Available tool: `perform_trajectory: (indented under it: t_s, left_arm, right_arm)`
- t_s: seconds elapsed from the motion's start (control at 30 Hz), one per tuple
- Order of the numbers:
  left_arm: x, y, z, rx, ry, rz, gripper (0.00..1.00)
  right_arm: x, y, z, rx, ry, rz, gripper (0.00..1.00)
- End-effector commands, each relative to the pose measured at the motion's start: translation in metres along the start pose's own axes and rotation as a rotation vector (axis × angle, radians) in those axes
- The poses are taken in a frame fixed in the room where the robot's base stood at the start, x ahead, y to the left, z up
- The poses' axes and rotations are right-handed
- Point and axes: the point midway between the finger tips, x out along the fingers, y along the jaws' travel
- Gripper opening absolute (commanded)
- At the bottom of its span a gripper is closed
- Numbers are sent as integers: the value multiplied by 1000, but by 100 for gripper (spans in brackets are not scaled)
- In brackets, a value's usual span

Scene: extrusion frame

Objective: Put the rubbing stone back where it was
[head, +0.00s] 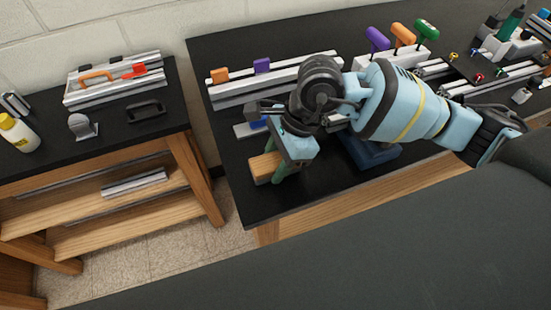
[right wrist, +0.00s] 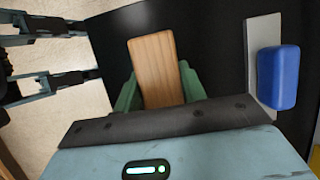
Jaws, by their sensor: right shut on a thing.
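A block with a wooden top, which I take as the rubbing stone (head: 264,167), is between the green fingers of my right gripper (head: 283,168), low over the left part of the black bench. In the right wrist view the wooden block (right wrist: 155,65) stands out past the fingers (right wrist: 155,92), which are shut on it. Its underside is hidden, so I cannot tell whether it touches the bench. Dark jaws, seemingly of my left gripper (right wrist: 85,52), show apart and empty at the left of the right wrist view; the head view does not show them.
A blue block (right wrist: 278,77) on a grey plate (right wrist: 262,50) lies beside the held block. Behind are a rail (head: 275,80) with orange and purple pieces and a stand of coloured handles (head: 400,55). A gap separates this bench from the left bench (head: 60,150).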

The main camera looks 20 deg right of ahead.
Motion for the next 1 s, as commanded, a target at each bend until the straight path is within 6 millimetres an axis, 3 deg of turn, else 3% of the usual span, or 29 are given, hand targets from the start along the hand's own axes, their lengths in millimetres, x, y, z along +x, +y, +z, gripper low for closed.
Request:
perform_trajectory:
  t_s: [0.5, 0.53, 0.7, 1.0]
  left_arm:
    - [3, 0, 6, -1, -8, 1, 61]
    - [3, 0, 6, -1, -8, 1, 61]
    - [3, 0, 6, -1, -8, 1, 61]
    - [4, 0, 5, -2, -7, 1, 61]
  right_arm:
    - [12, 0, -5, 0, 0, 1, 20]
    - [12, 1, -5, 1, 1, 2, 42]
    - [14, 2, -6, 2, 3, 8, 63]
    - [16, 4, -6, 1, 4, 17, 63]
